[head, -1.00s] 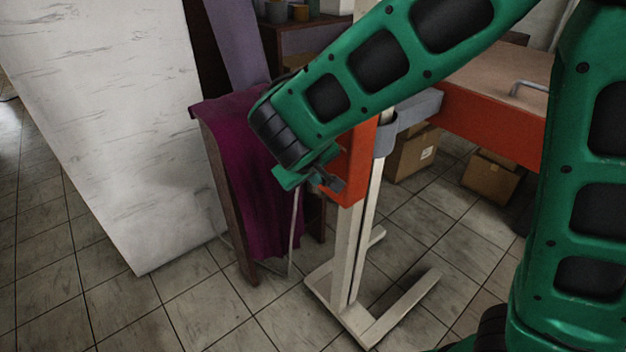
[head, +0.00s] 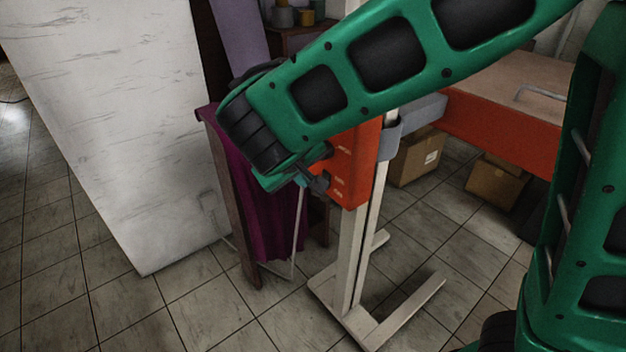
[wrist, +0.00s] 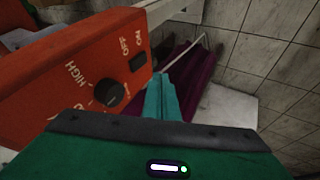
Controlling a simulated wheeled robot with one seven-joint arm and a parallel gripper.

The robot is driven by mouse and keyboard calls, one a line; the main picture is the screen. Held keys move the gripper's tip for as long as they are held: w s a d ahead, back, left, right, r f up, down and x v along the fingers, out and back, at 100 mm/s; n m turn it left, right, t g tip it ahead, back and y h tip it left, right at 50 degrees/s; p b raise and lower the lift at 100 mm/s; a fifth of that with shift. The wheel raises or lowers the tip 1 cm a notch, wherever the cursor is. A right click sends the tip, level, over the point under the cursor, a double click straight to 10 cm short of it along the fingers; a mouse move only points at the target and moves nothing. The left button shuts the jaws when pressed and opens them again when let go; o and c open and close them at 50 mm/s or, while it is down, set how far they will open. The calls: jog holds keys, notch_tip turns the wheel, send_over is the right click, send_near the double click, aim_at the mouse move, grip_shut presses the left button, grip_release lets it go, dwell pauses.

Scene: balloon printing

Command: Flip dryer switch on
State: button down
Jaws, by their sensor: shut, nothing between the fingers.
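The dryer's orange control box (head: 352,165) sits on a pale stand, and its labelled panel faces left toward my gripper in the head view. The wrist view shows the orange panel (wrist: 60,90) with a black rocker switch (wrist: 138,62) beside the OFF and ON labels. A round black knob (wrist: 109,92) sits near the HIGH label. My gripper (wrist: 163,98) is shut and empty, its teal fingers together just right of the panel and below the switch in the picture. My gripper (head: 318,184) also shows in the head view close to the panel. I cannot tell whether it touches.
A purple cloth (head: 258,200) hangs over a brown stand left of the dryer stand (head: 352,260). A large white panel (head: 110,130) leans at the left. Cardboard boxes (head: 418,160) lie under the orange dryer (head: 505,125). Tiled floor is clear in front.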

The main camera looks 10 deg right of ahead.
jog(key=v, duration=0.7)
jog(key=shift+w+d, duration=0.1)
jog(key=shift+d, duration=0.1)
